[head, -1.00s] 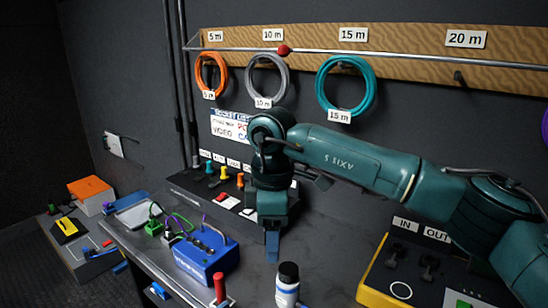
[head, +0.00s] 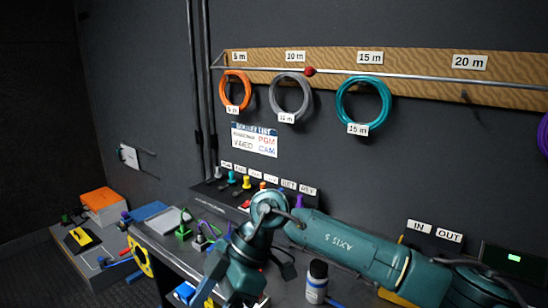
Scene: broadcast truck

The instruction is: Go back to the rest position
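My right arm comes in from the right, and its dark green gripper (head: 204,292) hangs low over the bench at the bottom of the head view. Its fingers point down and left and are partly cut off by the frame edge. I cannot tell whether they are open or shut, and I see nothing held. My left gripper is not in view.
A white bottle with a black cap (head: 317,282) stands on the bench close to my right arm. A switch panel (head: 208,190) lies behind it. Coiled orange (head: 235,91), grey (head: 291,98) and teal (head: 363,103) cables hang on the wall rail.

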